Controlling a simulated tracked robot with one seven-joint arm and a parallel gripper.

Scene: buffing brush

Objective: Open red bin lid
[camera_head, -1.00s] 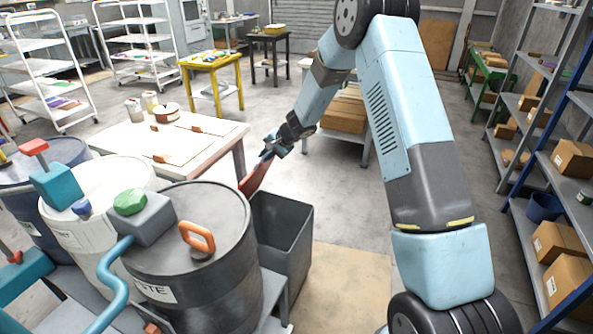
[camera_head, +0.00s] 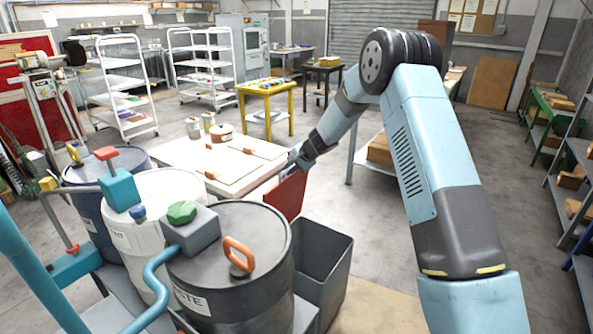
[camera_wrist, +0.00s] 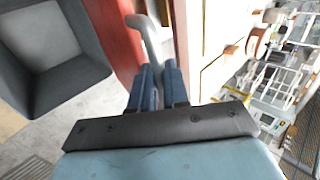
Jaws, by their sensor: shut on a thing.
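The red lid (camera_head: 287,194) stands raised, roughly upright, at the far side of the open grey bin (camera_head: 322,268), with its red face showing. In the wrist view the red lid (camera_wrist: 118,40) lies beside the grey bin (camera_wrist: 88,72), whose inside shows empty. My gripper (camera_head: 297,158) is at the top edge of the lid. In the wrist view my gripper (camera_wrist: 158,72) has its blue fingers shut around the curved grey handle (camera_wrist: 150,38) of the lid. The lid's hinge is hidden.
A grey drum (camera_head: 228,240) with an orange handle stands left of the bin, beside a white drum (camera_head: 150,225) and blue pipes. A pale worktable (camera_head: 215,165) is close behind the lid. Open floor (camera_head: 390,240) lies to the right.

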